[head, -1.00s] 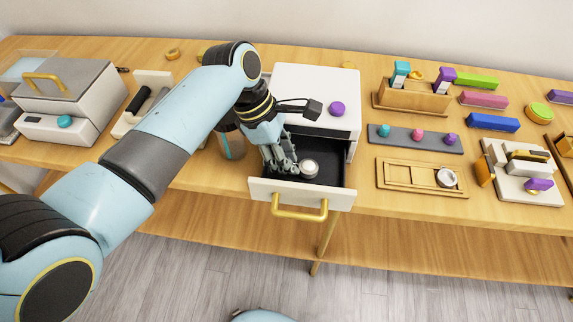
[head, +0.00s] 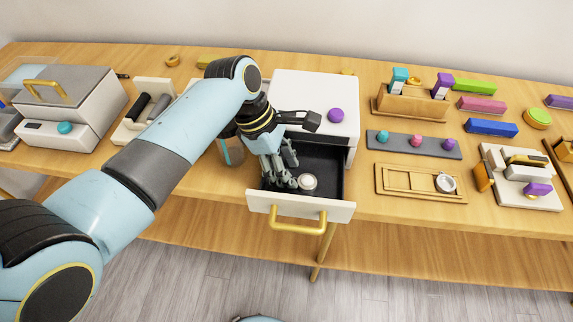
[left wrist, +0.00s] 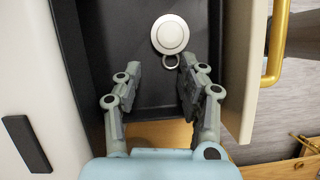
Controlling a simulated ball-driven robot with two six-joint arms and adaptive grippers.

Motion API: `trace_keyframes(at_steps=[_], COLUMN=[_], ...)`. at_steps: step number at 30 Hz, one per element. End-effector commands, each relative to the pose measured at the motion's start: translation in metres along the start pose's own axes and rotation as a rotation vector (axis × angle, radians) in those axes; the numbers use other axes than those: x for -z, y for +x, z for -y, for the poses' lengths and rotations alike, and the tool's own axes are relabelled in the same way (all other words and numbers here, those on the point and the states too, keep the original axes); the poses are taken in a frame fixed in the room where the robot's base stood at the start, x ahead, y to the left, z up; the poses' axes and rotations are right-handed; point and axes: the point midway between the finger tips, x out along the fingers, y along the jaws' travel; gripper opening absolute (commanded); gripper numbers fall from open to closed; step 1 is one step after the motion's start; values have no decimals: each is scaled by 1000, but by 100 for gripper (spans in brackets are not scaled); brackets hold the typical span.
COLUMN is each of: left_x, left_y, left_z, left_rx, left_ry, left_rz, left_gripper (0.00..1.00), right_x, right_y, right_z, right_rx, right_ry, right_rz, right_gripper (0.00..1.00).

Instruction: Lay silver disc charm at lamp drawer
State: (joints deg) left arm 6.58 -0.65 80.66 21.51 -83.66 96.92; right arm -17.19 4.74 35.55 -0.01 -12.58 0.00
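The silver disc charm (head: 308,182) lies in the open drawer (head: 330,207) of the white lamp box (head: 312,90). In the left wrist view the charm (left wrist: 170,35) is a round silver disc with a small ring, on the dark drawer floor. My left gripper (head: 285,182) reaches down into the drawer just left of the charm. In the left wrist view its fingers (left wrist: 153,75) are apart with nothing between them, and the charm sits beyond the tips, near the right finger. My right gripper is not in view.
The drawer front with its gold handle (head: 298,229) sticks out past the table edge. Right of the box are a grey strip with coloured knobs (head: 416,143) and a wooden tray (head: 400,192) with a round silver piece. A white machine (head: 70,110) stands at left.

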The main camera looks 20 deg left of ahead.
Motion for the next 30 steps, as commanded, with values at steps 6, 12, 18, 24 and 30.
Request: trace_keyframes(at_steps=[6,12,18,24,30], left_x=[1,-4,-3,-4,-4], left_y=[0,-18,-66,-107,-128], left_z=[1,0,-1,-1,0], left_rx=[2,-1,-4,-2,0], left_ry=[0,0,2,2,0], left_rz=[-2,-3,-3,-3,-1], left_gripper=[40,40,40,40,40], right_x=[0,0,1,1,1], right_y=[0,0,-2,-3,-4], right_z=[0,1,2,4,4], right_rx=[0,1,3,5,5], right_ry=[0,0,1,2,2], right_rz=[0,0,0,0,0], right_gripper=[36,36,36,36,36])
